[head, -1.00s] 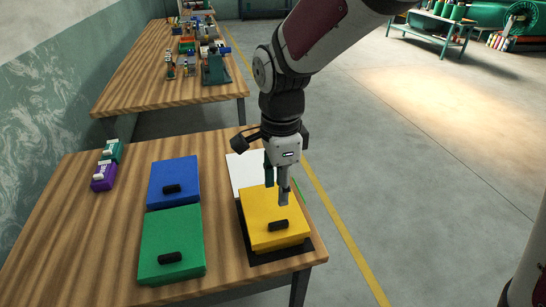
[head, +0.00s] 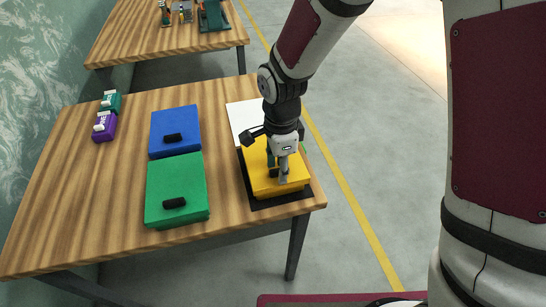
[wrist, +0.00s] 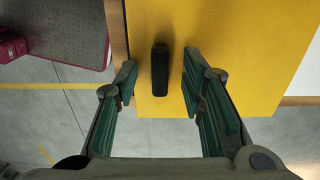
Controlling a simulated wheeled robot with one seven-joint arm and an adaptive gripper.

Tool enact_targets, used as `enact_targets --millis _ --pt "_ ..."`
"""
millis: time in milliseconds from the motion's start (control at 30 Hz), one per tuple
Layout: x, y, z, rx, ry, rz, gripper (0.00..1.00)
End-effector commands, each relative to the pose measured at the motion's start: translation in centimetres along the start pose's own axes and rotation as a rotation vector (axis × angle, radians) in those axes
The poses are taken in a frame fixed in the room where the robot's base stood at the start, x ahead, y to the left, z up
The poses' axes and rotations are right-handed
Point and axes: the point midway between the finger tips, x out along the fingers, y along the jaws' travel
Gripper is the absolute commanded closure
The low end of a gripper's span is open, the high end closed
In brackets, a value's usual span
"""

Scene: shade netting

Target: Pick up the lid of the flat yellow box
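The flat yellow box (head: 262,179) lies on a black mat (head: 256,203) near the table's front right corner. Its lid (wrist: 240,30) fills much of the wrist view, with a black bar handle (wrist: 160,69) on top. My gripper (head: 278,178) is over the lid, pointing down. In the wrist view my gripper (wrist: 158,82) is open, with one green-padded finger on each side of the handle and gaps on both sides. In the head view my fingers hide the handle. I cannot tell whether the fingertips touch the lid.
A blue box (head: 174,120) and a green box (head: 177,180), each with a black handle, lie to the left. A white sheet (head: 243,115) lies behind the yellow box. Purple (head: 104,127) and teal (head: 111,101) items stand at the far left.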

Motion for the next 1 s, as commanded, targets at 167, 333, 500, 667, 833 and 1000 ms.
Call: enact_targets --millis 167,333,500,667,833,1000 --pt "0.3 0.0 0.0 0.0 0.0 0.0 0.63" --pt "0.3 0.0 0.0 0.0 0.0 0.0 0.81" --pt "0.3 0.0 0.0 0.0 0.0 0.0 1.0" --pt "0.2 0.0 0.0 0.0 0.0 0.0 1.0" --pt "0.1 0.0 0.0 0.0 0.0 -0.001 1.0" --pt "-0.8 -0.1 0.0 0.001 0.0 -0.003 1.0"
